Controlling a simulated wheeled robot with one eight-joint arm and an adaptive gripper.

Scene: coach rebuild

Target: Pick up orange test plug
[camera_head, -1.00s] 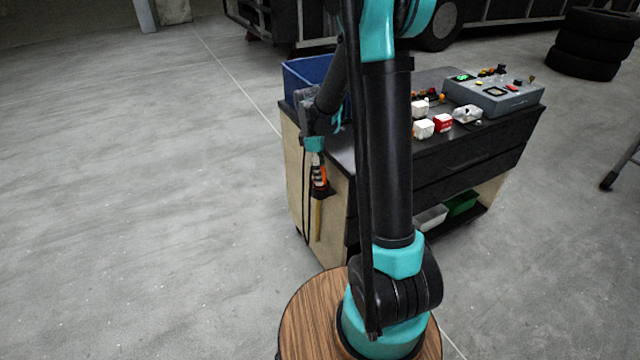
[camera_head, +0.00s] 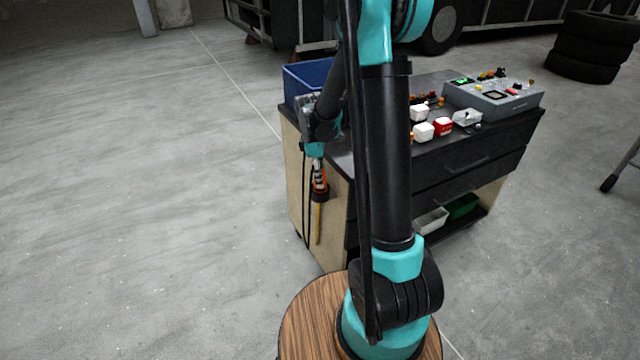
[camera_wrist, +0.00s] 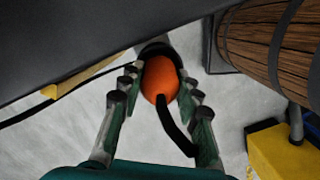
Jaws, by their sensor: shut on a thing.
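The orange test plug (camera_wrist: 160,80) is a rounded orange body with a black cable curving from its near end in the wrist view. The fingers of my gripper (camera_wrist: 156,92) lie on both sides of it and are shut on it. A dark ring-like part (camera_wrist: 157,48) surrounds its far end, so I cannot tell whether the plug is clear of it. In the head view my gripper (camera_head: 318,178) is at the bench's left end panel, with the orange plug (camera_head: 322,184) small and partly hidden by the fingers, just above a black holder (camera_head: 320,196).
The black-topped workbench (camera_head: 440,149) stands behind my arm. It carries a blue bin (camera_head: 303,83), small white and red boxes (camera_head: 443,126) and a grey control box (camera_head: 493,100). A yellow rod (camera_head: 318,222) and dark cables hang on the end panel. Floor left of it is clear.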

